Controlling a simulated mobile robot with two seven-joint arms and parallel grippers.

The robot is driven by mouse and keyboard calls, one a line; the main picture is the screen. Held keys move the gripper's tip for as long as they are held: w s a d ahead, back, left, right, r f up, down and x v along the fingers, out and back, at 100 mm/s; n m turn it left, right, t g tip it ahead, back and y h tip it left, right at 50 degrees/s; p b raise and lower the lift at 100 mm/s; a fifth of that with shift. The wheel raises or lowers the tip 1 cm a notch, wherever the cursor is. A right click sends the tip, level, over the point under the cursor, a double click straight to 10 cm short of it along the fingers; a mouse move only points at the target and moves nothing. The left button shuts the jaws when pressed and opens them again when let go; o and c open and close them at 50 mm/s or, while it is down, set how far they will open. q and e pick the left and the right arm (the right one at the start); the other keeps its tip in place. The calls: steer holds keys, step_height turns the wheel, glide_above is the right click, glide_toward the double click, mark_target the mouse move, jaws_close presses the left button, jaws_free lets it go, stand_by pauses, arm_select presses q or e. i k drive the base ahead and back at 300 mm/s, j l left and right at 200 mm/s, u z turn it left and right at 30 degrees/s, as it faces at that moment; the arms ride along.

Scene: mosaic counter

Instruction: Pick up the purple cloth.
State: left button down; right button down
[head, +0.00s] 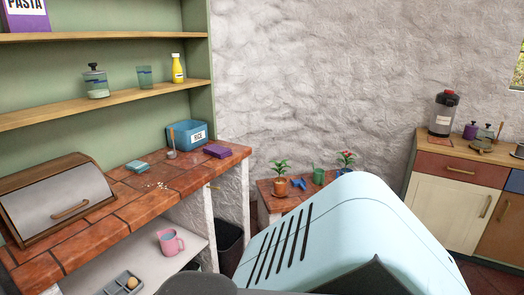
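The purple cloth (217,151) lies folded in a small flat stack on the red tiled counter (100,232), near its far right end. It sits just right of the blue rice box and in front of the wall. Nothing covers it. Neither of my grippers shows in the head view.
The blue rice box (187,134), a teal folded cloth (137,166) and pale crumbs are on the counter. A bread box (57,198) stands at its left. A pink mug (171,242) is on the lower shelf. A low tiled table (284,203) holds potted plants. A pale-blue vented body fills the foreground.

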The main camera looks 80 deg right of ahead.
mark_target(217, 151)
steer(key=z, duration=2.1)
